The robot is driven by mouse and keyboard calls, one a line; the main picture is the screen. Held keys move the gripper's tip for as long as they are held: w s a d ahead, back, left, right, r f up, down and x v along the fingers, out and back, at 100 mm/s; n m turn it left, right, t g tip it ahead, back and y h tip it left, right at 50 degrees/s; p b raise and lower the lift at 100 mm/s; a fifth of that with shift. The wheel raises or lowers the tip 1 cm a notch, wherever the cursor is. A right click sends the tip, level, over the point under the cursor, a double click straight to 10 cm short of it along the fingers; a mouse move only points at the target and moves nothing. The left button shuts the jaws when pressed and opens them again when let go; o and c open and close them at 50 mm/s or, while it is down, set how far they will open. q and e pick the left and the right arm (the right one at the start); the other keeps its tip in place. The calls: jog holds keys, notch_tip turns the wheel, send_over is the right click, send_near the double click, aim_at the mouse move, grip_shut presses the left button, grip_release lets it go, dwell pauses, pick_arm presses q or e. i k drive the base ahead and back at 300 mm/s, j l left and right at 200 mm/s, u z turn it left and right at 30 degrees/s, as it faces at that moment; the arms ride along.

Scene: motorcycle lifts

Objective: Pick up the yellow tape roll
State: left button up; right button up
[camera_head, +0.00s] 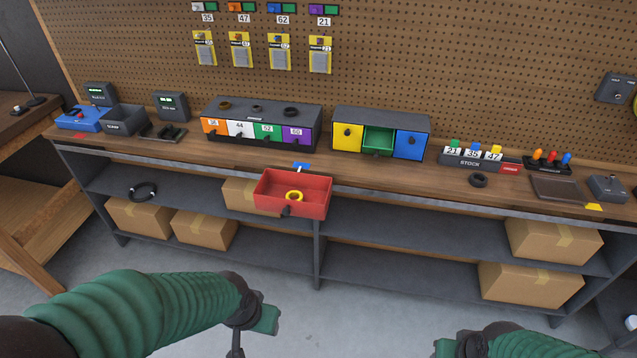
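The yellow tape roll (294,196) is a small yellow ring lying flat inside an open red drawer-like bin (268,205). The bin juts out at the front edge of the workbench, with a dark knob on its front. My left gripper (252,328) is low in the picture, below and in front of the bin, clear of the roll. My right gripper (452,347) is at the bottom edge, right of centre, partly cut off and far from the bin. Nothing is seen held in either gripper. Their finger openings are not clear.
The workbench (365,178) carries a drawer unit with coloured fronts (262,112), another unit with yellow, green and blue fronts (385,112), and a stock rack (475,158). Cardboard boxes (205,230) sit on the shelves below. The floor (335,315) before the bench is clear.

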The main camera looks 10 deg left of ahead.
aim_at(289, 194)
jog(key=i+j, duration=0.2)
jog(key=j, duration=0.2)
jog(key=i+j, duration=0.45)
jog(key=j, duration=0.3)
jog(key=i+j+z, duration=0.1)
jog(key=j, duration=0.25)
jog(key=i+j, duration=0.5)
jog(key=j, duration=0.3)
jog(key=i+j, duration=0.25)
jog(key=j, duration=0.15)
